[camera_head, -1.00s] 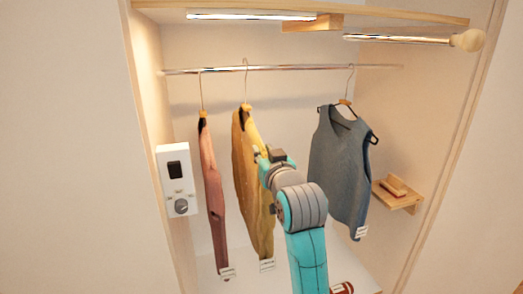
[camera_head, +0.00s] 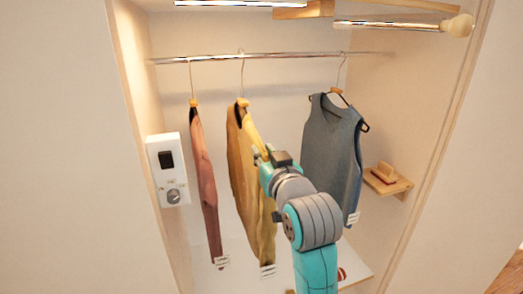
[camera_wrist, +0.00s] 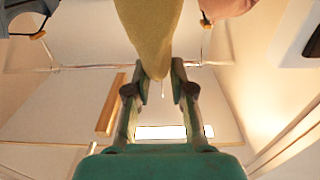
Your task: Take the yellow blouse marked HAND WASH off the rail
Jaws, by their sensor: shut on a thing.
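The yellow blouse (camera_head: 243,175) hangs from a hanger whose hook is over the chrome rail (camera_head: 290,55), between a pink garment and a grey-blue vest. A white tag (camera_head: 268,271) hangs at its bottom; its print is too small to read. My gripper (camera_head: 265,155) is at the blouse's upper right edge, below the hanger's wooden part. In the wrist view the yellow cloth (camera_wrist: 150,30) runs down between the two fingers of my gripper (camera_wrist: 160,82), which are shut on it. My arm hides part of the space right of the blouse.
The pink garment (camera_head: 205,190) hangs close on the left, the grey-blue vest (camera_head: 330,150) on the right. A white switch box (camera_head: 167,170) is on the left wall, a small wooden shelf (camera_head: 388,184) on the right. A second rod (camera_head: 390,26) juts out above.

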